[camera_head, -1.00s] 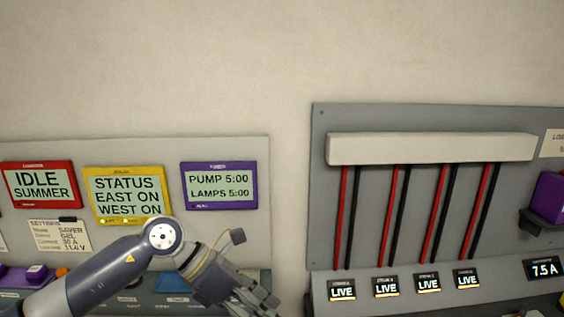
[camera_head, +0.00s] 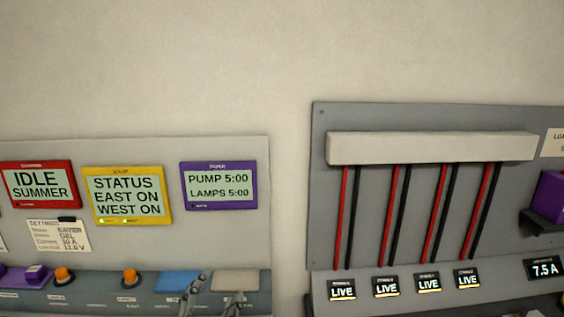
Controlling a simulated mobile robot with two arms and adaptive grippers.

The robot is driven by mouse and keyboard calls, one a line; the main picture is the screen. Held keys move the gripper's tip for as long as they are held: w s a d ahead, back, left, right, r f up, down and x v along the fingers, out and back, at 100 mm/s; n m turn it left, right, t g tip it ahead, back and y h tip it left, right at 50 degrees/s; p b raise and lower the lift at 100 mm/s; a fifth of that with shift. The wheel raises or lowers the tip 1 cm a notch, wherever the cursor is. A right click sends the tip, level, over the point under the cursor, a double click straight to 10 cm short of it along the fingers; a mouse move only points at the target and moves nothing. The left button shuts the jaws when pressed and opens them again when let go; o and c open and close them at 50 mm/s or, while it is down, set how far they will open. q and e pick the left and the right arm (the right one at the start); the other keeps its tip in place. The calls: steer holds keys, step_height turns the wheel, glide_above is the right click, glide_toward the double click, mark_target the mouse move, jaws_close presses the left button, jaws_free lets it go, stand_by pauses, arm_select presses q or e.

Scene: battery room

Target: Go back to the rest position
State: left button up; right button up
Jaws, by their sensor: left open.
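My left gripper (camera_head: 213,300) shows only by its two fingers at the bottom edge, in front of the left console (camera_head: 95,292). The fingers are apart, with nothing seen between them. One overlaps the blue pad (camera_head: 179,281) and the other the beige pad (camera_head: 237,280); I cannot tell whether they touch. The rest of the left arm is below the picture. My right gripper is not in view.
Red (camera_head: 39,184), yellow (camera_head: 127,195) and purple (camera_head: 219,186) screens hang above the console, which bears orange knobs (camera_head: 129,275). At right, a grey panel (camera_head: 328,180) carries red and black cables, with several LIVE displays (camera_head: 386,286) below. The wall above is bare.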

arm_select(q)
steer(key=s+a+f+n+g+y, duration=0.25)
steer(key=s+f+g, duration=0.2)
steer(key=f, duration=0.35)
steer(key=s+a+f+n+g+y, duration=0.1)
steer(key=s+a+f+n+g, duration=0.25)
steer(key=s+f, duration=0.35)
steer(key=s+a+f+n+g, duration=0.1)
steer(key=s+f+g, duration=0.2)
steer(key=s+f, duration=0.35)
steer(key=s+f+n+g, duration=0.1)
steer(key=s+f+g, duration=0.2)
steer(key=s, duration=0.7)
step_height(320, 180, down, 38)
steer(key=s+g+b, duration=0.1)
steer(key=g+b, duration=0.1)
steer(key=b, duration=1)
steer(key=s+a+f+b, duration=0.1)
steer(key=s+f+b, duration=0.2)
steer(key=s+f, duration=0.2)
steer(key=s+a+f+b, duration=0.1)
steer(key=s+f+b, duration=0.2)
steer(key=f, duration=0.9)
steer(key=s+a+f+b, duration=0.1)
steer(key=s+f+b, duration=0.3)
steer(key=s+f, duration=0.5)
steer(key=shift+s+a+f+g+h, duration=0.15)
steer(key=shift+g+h, duration=0.2)
steer(key=shift+g, duration=0.05)
